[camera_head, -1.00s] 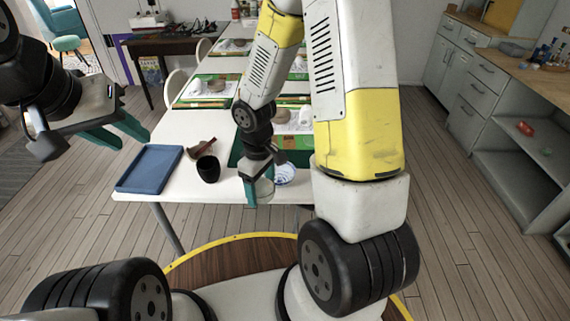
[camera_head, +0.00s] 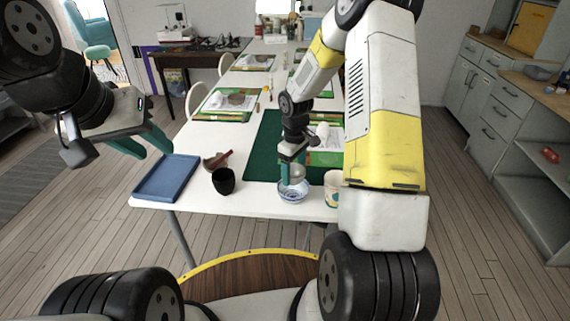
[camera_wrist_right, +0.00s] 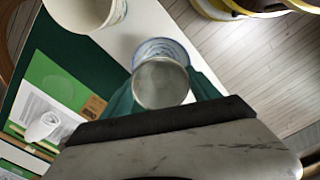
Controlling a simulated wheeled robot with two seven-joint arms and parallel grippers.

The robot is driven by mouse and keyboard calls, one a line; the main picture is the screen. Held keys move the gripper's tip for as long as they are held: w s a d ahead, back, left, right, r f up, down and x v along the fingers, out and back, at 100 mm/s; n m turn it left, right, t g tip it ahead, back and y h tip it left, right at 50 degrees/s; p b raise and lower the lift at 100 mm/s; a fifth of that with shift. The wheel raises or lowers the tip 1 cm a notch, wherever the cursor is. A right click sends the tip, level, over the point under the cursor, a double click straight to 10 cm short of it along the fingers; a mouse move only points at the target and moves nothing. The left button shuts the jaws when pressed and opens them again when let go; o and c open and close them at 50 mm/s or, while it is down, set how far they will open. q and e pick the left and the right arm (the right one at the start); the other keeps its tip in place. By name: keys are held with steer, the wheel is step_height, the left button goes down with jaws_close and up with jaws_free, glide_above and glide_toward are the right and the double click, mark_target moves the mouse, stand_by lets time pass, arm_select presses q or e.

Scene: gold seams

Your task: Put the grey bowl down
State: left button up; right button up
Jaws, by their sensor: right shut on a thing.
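The grey bowl (camera_wrist_right: 160,84) is between the teal fingers of my right gripper (camera_wrist_right: 163,97) in the right wrist view. In the head view my right gripper (camera_head: 292,168) points down over the white table, shut on the grey bowl (camera_head: 297,172). A blue-and-white patterned bowl (camera_head: 293,192) is directly below it. That patterned bowl also shows just beyond the grey one in the wrist view (camera_wrist_right: 160,46). I cannot tell whether the two bowls touch. My left gripper (camera_head: 142,146) is open and empty, to the left above the blue tray.
A blue tray (camera_head: 166,179), a brown wooden piece (camera_head: 217,160) and a black cup (camera_head: 223,181) are left of the bowls. A pale cup (camera_head: 332,190) stands close on the right. A green mat (camera_head: 262,150) lies behind. Bare white table shows between the black cup and patterned bowl.

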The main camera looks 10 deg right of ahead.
step_height(320, 180, down, 4)
steer(key=shift+s+r, duration=0.1)
steer(key=shift+r, duration=0.15)
steer(key=shift+f, duration=0.25)
steer(key=shift+s+f, duration=0.2)
steer(key=shift+f, duration=0.15)
steer(key=o, duration=1.5)
steer(key=shift+c, duration=0.2)
step_height(320, 180, up, 13)
step_height(320, 180, up, 11)
steer(key=m+t, duration=0.2)
glide_above(294, 183)
steer(key=s, duration=0.2)
steer(key=s+r+m+t+y, duration=0.1)
steer(key=s+r+m+t, duration=0.1)
steer(key=s+r, duration=0.3)
steer(key=s+a+r+m+t+y, duration=0.1)
steer(key=s+r+m, duration=0.3)
steer(key=s, duration=1)
step_height(294, 183, up, 2)
steer(key=shift+a+r+t, duration=0.15)
steer(key=shift+a+t, duration=0.15)
steer(key=shift+t, duration=0.3)
